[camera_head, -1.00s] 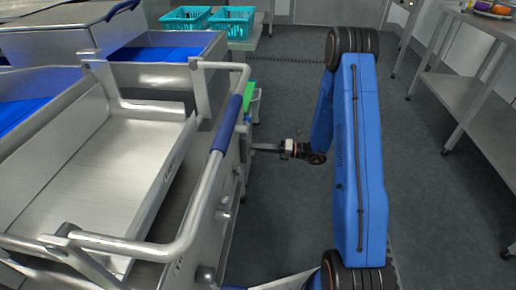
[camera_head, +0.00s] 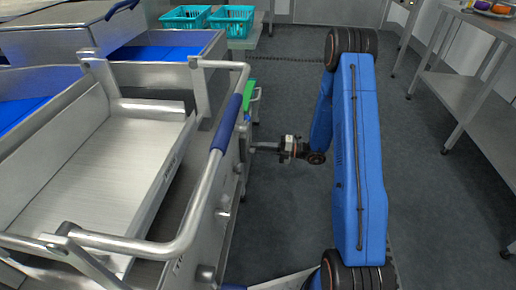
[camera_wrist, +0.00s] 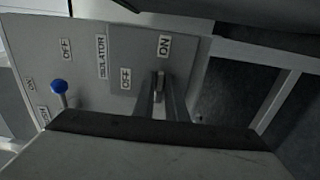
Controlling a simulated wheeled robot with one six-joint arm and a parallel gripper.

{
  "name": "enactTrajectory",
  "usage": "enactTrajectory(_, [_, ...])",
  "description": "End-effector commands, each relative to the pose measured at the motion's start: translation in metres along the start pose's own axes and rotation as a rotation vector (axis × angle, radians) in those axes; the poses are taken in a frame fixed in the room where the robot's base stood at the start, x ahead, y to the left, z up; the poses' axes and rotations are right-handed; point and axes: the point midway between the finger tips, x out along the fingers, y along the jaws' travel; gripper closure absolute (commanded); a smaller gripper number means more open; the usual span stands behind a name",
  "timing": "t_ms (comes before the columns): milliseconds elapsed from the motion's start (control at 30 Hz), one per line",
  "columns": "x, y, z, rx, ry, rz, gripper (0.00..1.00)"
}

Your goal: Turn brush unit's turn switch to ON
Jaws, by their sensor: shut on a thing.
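In the wrist view a grey switch panel (camera_wrist: 200,50) carries OFF, ON and ISOLATOR labels. A small turn switch (camera_wrist: 160,76) stands just below one ON label (camera_wrist: 164,46) and right of an OFF label (camera_wrist: 126,78). My gripper (camera_wrist: 161,90) is shut on this switch, with a finger on each side. The fingers hide part of it, so its exact angle is hard to read. In the head view my gripper (camera_head: 258,148) reaches left to the side of the metal machine (camera_head: 225,190); the switch itself is hidden there.
A blue-knobbed lever (camera_wrist: 59,86) stands left of my fingers on the panel. In the head view a rail with a blue grip (camera_head: 226,125) sticks out above. Teal crates (camera_head: 232,20) stand at the back. The floor (camera_head: 290,215) is clear up to the steel table (camera_head: 470,95).

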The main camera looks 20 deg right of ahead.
Motion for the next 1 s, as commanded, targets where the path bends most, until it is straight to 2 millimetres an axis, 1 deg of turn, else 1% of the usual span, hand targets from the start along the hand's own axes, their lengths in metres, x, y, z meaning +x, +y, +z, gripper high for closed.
enactTrajectory(267, [-0.001, -0.001, 0.001, 0.001, -0.004, -0.001, 1.0])
enactTrajectory(300, [-0.001, -0.001, 0.001, 0.001, -0.004, -0.001, 0.84])
enactTrajectory(367, [-0.001, -0.001, 0.001, 0.001, -0.004, -0.001, 0.7])
enactTrajectory(667, [-0.001, 0.0, 0.001, 0.0, -0.002, -0.001, 0.7])
enactTrajectory(767, [-0.005, 0.0, 0.001, 0.0, -0.003, -0.001, 0.7])
enactTrajectory(867, [-0.015, 0.0, 0.001, 0.0, -0.003, -0.001, 0.7])
enactTrajectory(1000, [-0.038, 0.0, 0.001, 0.0, -0.005, 0.0, 0.7])
